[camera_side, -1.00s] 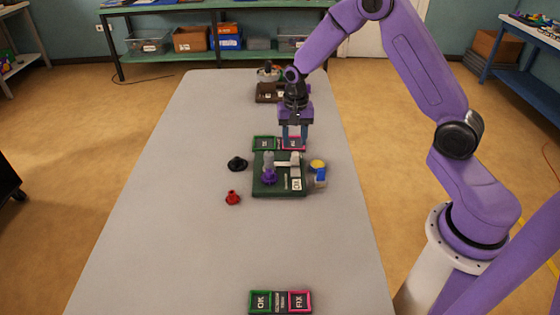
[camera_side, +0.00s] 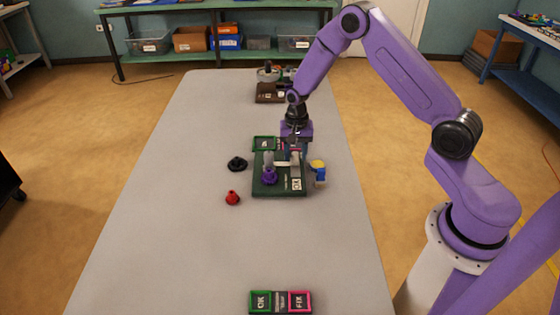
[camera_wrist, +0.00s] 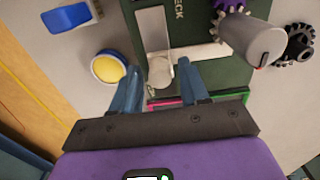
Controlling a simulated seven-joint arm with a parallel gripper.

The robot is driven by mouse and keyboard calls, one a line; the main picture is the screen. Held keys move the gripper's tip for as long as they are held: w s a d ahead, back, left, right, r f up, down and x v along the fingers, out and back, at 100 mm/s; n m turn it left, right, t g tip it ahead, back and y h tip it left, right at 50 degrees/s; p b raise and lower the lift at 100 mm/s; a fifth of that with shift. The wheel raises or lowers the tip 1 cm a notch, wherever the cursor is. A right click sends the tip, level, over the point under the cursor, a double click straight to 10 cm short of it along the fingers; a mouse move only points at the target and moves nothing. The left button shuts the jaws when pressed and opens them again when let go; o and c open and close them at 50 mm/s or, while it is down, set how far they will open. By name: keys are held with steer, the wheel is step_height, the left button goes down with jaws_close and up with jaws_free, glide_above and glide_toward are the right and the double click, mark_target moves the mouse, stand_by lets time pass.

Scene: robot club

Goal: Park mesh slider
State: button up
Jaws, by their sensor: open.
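A dark green board (camera_side: 265,188) lies mid-table and carries a purple gear (camera_side: 269,176), a grey cylinder and a pale bar-like slider (camera_side: 283,164). In the wrist view the board (camera_wrist: 200,65) bears lettering ending in "ECK", a white bar (camera_wrist: 205,52) and a pale rounded knob (camera_wrist: 160,70). The grey cylinder (camera_wrist: 250,38) partly covers the bar's right end, with the purple gear (camera_wrist: 228,5) behind it. My gripper (camera_side: 297,153) is open at the board's back right. In the wrist view its fingertips (camera_wrist: 158,68) are apart, either side of the knob; contact is unclear.
A yellow round piece (camera_wrist: 108,67) and blue block (camera_wrist: 68,17) sit close beside the board. A black gear part (camera_side: 237,164) and red piece (camera_side: 232,198) lie left. A green-framed tray (camera_side: 264,142) is behind; an OK/FIX tray (camera_side: 280,302) is in front, with clear table between.

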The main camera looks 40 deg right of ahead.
steer(key=c, duration=0.8)
steer(key=shift+o, duration=0.2)
steer(key=shift+w+d, duration=1.55)
steer(key=shift+w, duration=0.05)
steer(key=o, duration=0.6)
